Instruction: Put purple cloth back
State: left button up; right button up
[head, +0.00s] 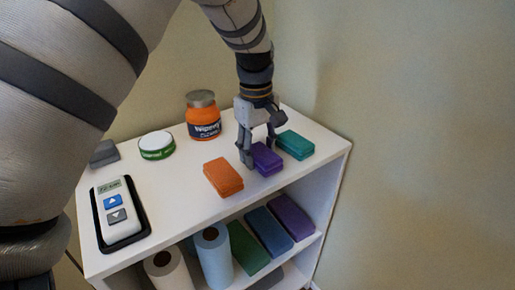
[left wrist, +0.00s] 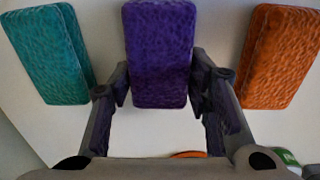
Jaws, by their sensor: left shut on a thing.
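The purple cloth (head: 267,158) is a folded block on the white shelf top, between an orange cloth (head: 223,177) and a teal cloth (head: 295,145). My left gripper (head: 258,155) reaches down from above and is shut on the purple cloth. In the left wrist view the purple cloth (left wrist: 160,55) sits between the two fingers (left wrist: 163,95), with the teal cloth (left wrist: 48,50) to its left and the orange cloth (left wrist: 281,55) to its right. I cannot tell whether the purple cloth touches the shelf top. My right gripper is not in view.
On the shelf top (head: 180,205) stand an orange jar (head: 203,118), a green-and-white tin (head: 156,146), a grey block (head: 104,153) and a device in a black tray (head: 119,212). The lower shelf holds paper rolls (head: 213,255) and green, blue and purple folded items (head: 292,217). A wall stands at right.

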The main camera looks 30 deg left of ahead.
aim_at(256, 150)
pick_arm(q)
jog(key=o, duration=1.1)
jog(key=shift+f, duration=0.1)
notch_tip(256, 150, up, 12)
jog(key=shift+s+a+r, duration=0.15)
jog(key=shift+s+r, duration=0.05)
jog(key=shift+s, duration=0.05)
